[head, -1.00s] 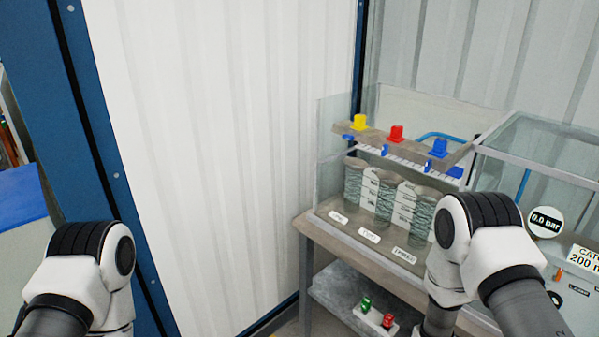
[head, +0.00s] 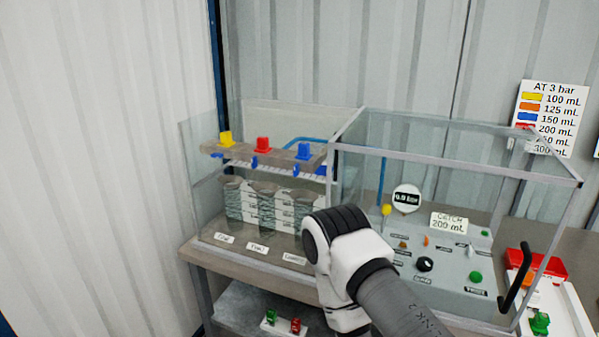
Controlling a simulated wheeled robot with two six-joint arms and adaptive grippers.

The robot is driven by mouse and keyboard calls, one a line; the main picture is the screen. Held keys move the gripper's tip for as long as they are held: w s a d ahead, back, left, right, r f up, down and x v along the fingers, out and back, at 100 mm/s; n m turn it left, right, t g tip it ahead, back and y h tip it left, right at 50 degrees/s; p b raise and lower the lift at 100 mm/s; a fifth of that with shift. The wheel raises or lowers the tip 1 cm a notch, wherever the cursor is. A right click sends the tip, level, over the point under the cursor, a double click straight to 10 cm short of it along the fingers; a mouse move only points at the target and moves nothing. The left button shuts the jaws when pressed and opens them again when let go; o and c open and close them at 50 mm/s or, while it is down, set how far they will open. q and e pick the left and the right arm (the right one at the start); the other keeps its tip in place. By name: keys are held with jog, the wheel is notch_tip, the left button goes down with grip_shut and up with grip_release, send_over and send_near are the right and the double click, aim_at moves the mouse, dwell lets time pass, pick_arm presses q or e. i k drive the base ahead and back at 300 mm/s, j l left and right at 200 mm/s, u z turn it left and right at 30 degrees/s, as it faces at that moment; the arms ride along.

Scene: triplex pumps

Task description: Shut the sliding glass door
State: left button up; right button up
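The glass enclosure (head: 455,158) stands on the bench in the middle and right of the head view. It has a grey metal frame and clear panes. A black upright handle (head: 516,278) shows at the front right of the enclosure, probably on the sliding glass door. I cannot tell exactly how far the door pane reaches. My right arm comes in from the bottom and covers part of the enclosure's lower left front. Its gripper is out of view. My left arm and gripper are not in view.
Left of the enclosure, a glass-fronted case holds several cylinders (head: 268,208) under yellow, red and blue valves (head: 262,145). A control panel with a round gauge (head: 407,198) sits inside the enclosure. Red and green parts (head: 540,322) lie at the right. A lower shelf (head: 236,304) is below the bench.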

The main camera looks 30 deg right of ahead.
aim_at(504, 306)
jog(key=z, duration=1.6)
